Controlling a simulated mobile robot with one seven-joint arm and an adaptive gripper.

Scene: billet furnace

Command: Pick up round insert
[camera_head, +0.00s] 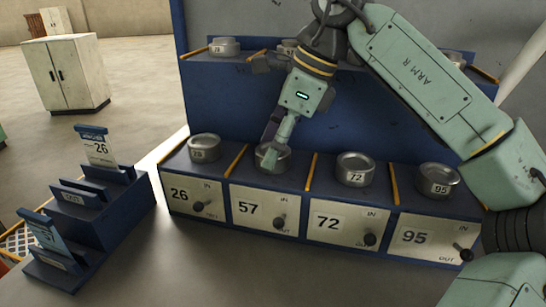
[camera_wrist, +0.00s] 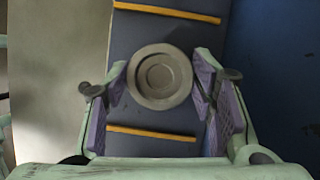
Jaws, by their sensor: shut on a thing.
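The round insert (camera_head: 268,160) is a grey metal ring-shaped piece in the bay labelled 57 of the blue rack (camera_head: 225,174). It also shows in the wrist view (camera_wrist: 160,77), where its round top with a stepped recess faces the camera. My gripper (camera_head: 274,150) reaches down to it from above. In the wrist view its purple padded fingers (camera_wrist: 161,80) are on both sides of the insert, shut on it. In the head view the fingers hide part of the insert. I cannot tell whether it is clear of the shelf.
Similar inserts stand in bays 26 (camera_head: 204,148), 72 (camera_head: 355,169) and 95 (camera_head: 438,181). Yellow dividers separate the bays. An upper shelf (camera_head: 225,58) holds more inserts. A blue card stand (camera_head: 105,220) is at left, with a card marked 26 (camera_head: 100,149). A pale cabinet (camera_head: 66,74) stands behind.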

